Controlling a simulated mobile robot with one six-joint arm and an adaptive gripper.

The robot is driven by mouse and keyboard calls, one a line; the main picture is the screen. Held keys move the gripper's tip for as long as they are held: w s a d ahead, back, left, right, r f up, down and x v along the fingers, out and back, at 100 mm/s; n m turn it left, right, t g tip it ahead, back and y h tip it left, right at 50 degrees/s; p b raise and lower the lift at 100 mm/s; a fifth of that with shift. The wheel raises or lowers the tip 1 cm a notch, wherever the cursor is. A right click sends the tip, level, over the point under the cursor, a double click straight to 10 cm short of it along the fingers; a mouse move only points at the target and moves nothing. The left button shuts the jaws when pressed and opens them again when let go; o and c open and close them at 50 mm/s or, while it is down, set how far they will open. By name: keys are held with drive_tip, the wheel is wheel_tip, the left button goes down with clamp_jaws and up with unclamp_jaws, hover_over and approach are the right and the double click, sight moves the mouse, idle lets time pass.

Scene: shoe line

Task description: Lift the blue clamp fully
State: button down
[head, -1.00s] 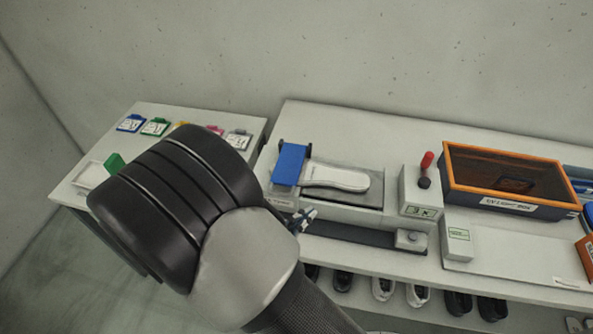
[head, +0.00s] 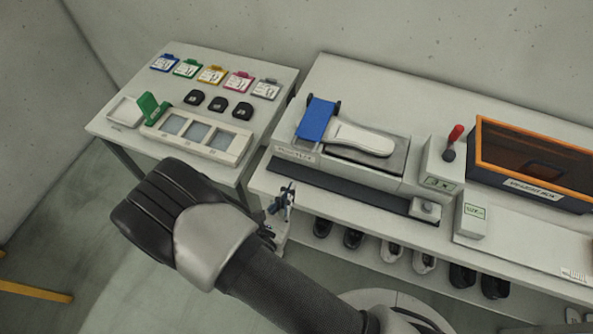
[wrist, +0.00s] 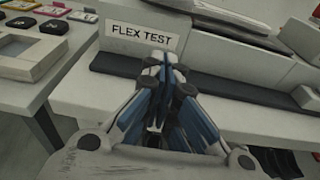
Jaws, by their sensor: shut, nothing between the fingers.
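The blue clamp (head: 316,119) is a flat blue plate at the left end of the flex test station, lying over one end of a white shoe sole (head: 360,138). It looks slightly tilted, with dark brackets at its far edge. My gripper (head: 290,190) is in front of the station's front edge, below and left of the clamp, and apart from it. In the wrist view my gripper (wrist: 156,128) has its fingers together and empty, in front of the "FLEX TEST" label (wrist: 142,36). The clamp does not show in the wrist view.
A box with a red-knobbed lever (head: 453,140) stands right of the sole. An orange-rimmed light box (head: 477,150) is further right. A left table (head: 262,60) holds coloured cards, black pieces and a panel. A dark strip (head: 340,187) runs along the station's front.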

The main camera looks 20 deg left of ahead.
sight(307, 159)
drive_tip(key=w, duration=0.3)
drive_tip(key=w+f+b, duration=0.1)
drive_tip(key=w, duration=0.2)
drive_tip(key=w+d, duration=0.1)
drive_tip(key=w, duration=0.2)
drive_tip(key=shift+w+f+b, duration=0.35)
drive_tip(key=shift+w+f, duration=0.05)
drive_tip(key=r, duration=0.1)
drive_tip(key=s+r, duration=0.1)
drive_tip(key=r, duration=0.1)
drive_tip(key=shift+a+r, duration=0.15)
drive_tip(key=shift+r, duration=0.4)
